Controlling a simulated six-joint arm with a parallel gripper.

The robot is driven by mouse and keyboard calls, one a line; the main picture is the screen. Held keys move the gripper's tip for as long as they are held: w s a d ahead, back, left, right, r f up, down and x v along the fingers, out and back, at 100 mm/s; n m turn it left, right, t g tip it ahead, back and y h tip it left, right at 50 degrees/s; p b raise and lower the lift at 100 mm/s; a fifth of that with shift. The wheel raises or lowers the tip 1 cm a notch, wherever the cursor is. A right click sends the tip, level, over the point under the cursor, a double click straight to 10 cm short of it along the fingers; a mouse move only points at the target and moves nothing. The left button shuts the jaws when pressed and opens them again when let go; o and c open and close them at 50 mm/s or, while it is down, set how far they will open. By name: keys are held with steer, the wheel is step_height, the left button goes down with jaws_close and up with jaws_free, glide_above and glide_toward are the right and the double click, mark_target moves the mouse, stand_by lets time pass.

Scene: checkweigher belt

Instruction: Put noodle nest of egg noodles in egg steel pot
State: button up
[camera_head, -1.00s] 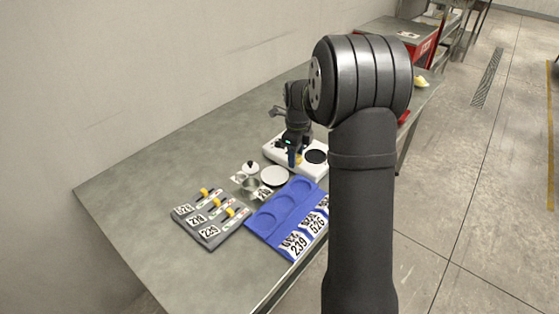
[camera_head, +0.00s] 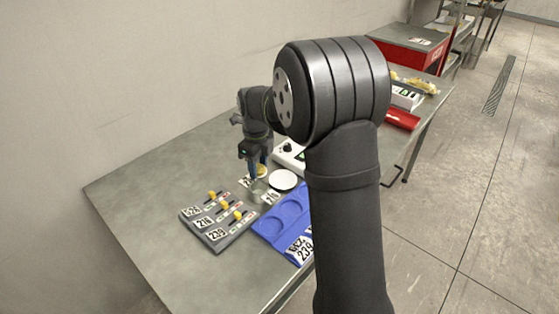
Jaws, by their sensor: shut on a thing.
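My gripper (camera_head: 260,170) has blue fingers and points down. It is shut on a small yellow noodle nest (camera_head: 262,172), which is partly hidden by the fingers. The nest is just above the small steel pot (camera_head: 259,188); from this angle I cannot tell whether it touches the rim. The pot stands on the table with number cards beside it, left of a white round plate (camera_head: 283,180).
A grey rack (camera_head: 215,235) with yellow-topped pieces and number labels lies front left. A blue tray (camera_head: 272,228) with round hollows lies right of it, partly hidden by my arm. A white device (camera_head: 288,157) stands behind. The table's left part is clear.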

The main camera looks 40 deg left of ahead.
steer(key=shift+s+f, duration=0.15)
steer(key=shift+s, duration=0.05)
steer(key=shift+f, duration=2.85)
steer(key=o, duration=1)
steer(key=shift+o, duration=0.2)
steer(key=shift+r, duration=0.1)
steer(key=shift+r, duration=3.4)
